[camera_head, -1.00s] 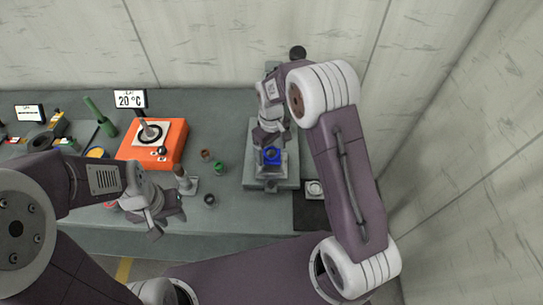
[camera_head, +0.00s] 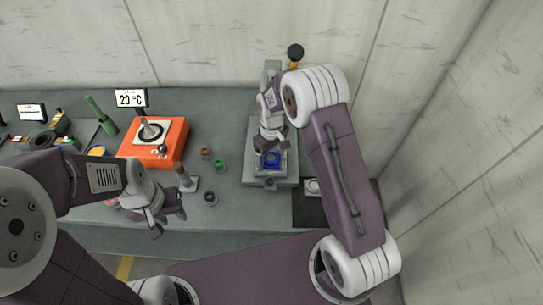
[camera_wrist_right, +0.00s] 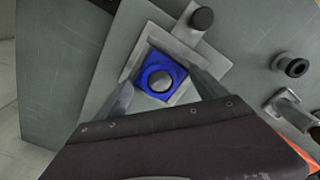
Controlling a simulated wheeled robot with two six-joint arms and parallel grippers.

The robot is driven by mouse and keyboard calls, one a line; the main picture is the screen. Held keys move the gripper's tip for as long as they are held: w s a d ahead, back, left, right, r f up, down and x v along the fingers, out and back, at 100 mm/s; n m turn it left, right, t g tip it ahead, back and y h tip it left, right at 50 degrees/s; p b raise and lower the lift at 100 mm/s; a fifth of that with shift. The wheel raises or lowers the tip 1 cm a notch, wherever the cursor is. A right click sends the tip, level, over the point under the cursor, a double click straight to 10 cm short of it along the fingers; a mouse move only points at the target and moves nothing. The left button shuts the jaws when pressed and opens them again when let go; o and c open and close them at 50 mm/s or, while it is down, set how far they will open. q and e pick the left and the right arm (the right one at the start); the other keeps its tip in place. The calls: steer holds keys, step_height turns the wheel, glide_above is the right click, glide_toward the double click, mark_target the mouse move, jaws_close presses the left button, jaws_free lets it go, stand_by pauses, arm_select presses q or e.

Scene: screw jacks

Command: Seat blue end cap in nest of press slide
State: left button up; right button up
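The blue end cap (camera_head: 271,160) sits inside the square grey nest of the press slide (camera_head: 271,172). In the right wrist view the cap (camera_wrist_right: 151,69) shows a blue square rim with a round grey centre, and the nest frame (camera_wrist_right: 137,54) surrounds it. I cannot tell how deep it sits. My right gripper (camera_head: 270,147) is just above the nest. In the wrist view its fingers (camera_wrist_right: 163,90) are apart on either side of the cap, with no clear contact. My left gripper (camera_head: 168,208) is left of the press, near the bench front; its fingertips are unclear.
An orange box (camera_head: 168,146) with a round dial stands at left, a 20 °C display (camera_head: 131,98) behind it. Small rings, including a green one (camera_head: 220,165), lie between the box and press. A black mat (camera_head: 308,210) lies right of the press. A black knob (camera_head: 295,51) rises behind.

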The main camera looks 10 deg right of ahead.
mark_target(271, 158)
steer(key=shift+o, duration=0.8)
steer(key=shift+s+f, duration=0.45)
steer(key=shift+f, duration=0.25)
steer(key=r, duration=0.8)
steer(key=shift+w+a+r, duration=0.1)
steer(key=shift+w+r, duration=0.05)
steer(key=shift+w, duration=0.25)
steer(key=shift+s+r, duration=0.1)
steer(key=shift+r, duration=0.3)
steer(key=s+d+m, duration=0.2)
steer(key=s+m, duration=0.1)
steer(key=s, duration=0.5)
steer(key=s+d+m, duration=0.2)
steer(key=s+m, duration=0.1)
steer(key=s, duration=0.6)
steer(key=shift+s+d+r+t, duration=0.2)
steer(key=shift+d+r+t, duration=0.1)
steer(key=shift+t, duration=0.1)
